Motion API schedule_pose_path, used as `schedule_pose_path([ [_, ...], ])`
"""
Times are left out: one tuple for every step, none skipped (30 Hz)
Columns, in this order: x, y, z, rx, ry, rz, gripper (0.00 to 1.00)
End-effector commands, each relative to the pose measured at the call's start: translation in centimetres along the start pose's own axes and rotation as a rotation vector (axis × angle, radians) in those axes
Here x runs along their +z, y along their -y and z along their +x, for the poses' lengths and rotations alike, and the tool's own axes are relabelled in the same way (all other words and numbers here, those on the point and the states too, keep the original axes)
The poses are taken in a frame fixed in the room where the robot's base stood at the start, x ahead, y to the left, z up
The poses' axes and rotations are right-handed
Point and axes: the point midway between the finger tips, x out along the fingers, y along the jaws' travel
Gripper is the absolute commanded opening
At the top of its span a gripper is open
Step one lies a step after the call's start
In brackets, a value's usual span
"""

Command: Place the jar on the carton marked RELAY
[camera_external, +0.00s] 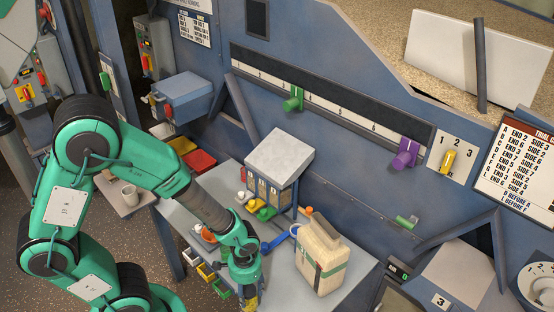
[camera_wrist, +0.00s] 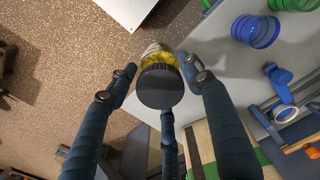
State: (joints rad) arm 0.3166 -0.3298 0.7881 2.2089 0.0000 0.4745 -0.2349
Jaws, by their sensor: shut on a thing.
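A jar with a black lid and yellow contents (camera_wrist: 160,75) is held between the fingers of my gripper (camera_wrist: 160,82) in the wrist view. In the external view my gripper (camera_external: 246,290) points down near the front edge of the table, and the yellow of the jar (camera_external: 249,303) shows just below it, cut by the frame's bottom edge. No marking RELAY is legible in either view. A beige container with a green band (camera_external: 322,258) stands upright on the table to the right of my gripper; I cannot tell whether it is the carton.
The grey table (camera_external: 210,185) holds a small rack (camera_external: 275,170) with a pale top and several coloured pieces. Blue rings (camera_wrist: 256,31) lie on the table in the wrist view. Speckled floor lies beyond the edge.

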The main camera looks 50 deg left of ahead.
Motion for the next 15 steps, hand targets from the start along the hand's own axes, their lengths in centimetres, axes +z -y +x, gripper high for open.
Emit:
schedule_pose_path([
  [-0.2, 0.1, -0.1, 0.0, -0.001, -0.007, 0.13],
  [-0.2, 0.2, -0.1, 0.0, -0.001, -0.012, 0.13],
  [-0.4, 0.4, -0.2, 0.0, -0.001, -0.022, 0.13],
  [-0.5, 0.6, -0.3, 0.0, -0.001, -0.03, 0.13],
  [-0.7, 0.8, -0.3, 0.0, 0.0, -0.04, 0.13],
  [-0.9, 1.1, -0.5, 0.0, 0.0, -0.055, 0.13],
  [-1.1, 1.3, -0.6, 0.0, 0.0, -0.069, 0.13],
  [-1.3, 1.6, -0.6, 0.0, 0.0, -0.084, 0.13],
  [-1.6, 2.0, -0.8, 0.0, 0.0, -0.105, 0.13],
  [-1.9, 2.4, -0.9, 0.0, 0.0, -0.122, 0.13],
  [-2.1, 2.8, -1.1, 0.0, 0.0, -0.142, 0.13],
  [-2.5, 3.3, -1.3, 0.0, -0.001, -0.169, 0.13],
  [-2.9, 3.8, -1.4, 0.0, -0.002, -0.19, 0.13],
  [-3.1, 4.2, -1.6, 0.0, -0.002, -0.212, 0.13],
  [-3.5, 4.9, -1.8, 0.0, -0.001, -0.244, 0.13],
])
